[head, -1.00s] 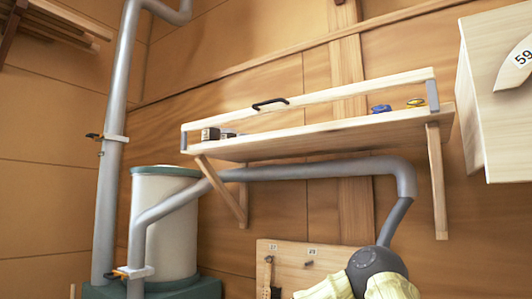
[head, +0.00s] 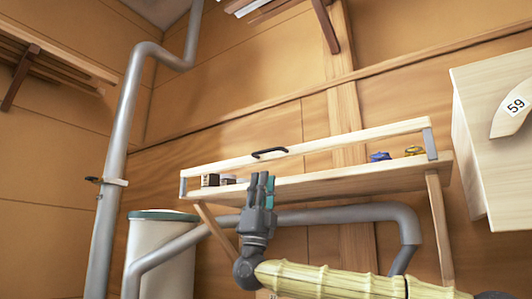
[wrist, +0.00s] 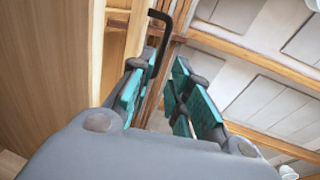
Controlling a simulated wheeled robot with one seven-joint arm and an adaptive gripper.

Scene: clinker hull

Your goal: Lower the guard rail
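The guard rail (head: 340,141) is a pale wooden bar along the front of a wall shelf (head: 330,184), raised above the shelf board on grey end brackets. Its black handle (head: 269,153) sits left of the rail's middle. My gripper (head: 263,178) points upward, its fingertips just below the handle in the head view and overlapping the shelf. In the wrist view my gripper (wrist: 165,95) has its teal-padded fingers apart with nothing between them. The exact depth gap cannot be told.
Small dark and light items (head: 211,180) stand at the shelf's left end, and blue (head: 380,157) and yellow (head: 414,151) items at its right. A grey pipe (head: 340,214) runs under the shelf. A cabinet (head: 490,150) numbered 59 hangs at right.

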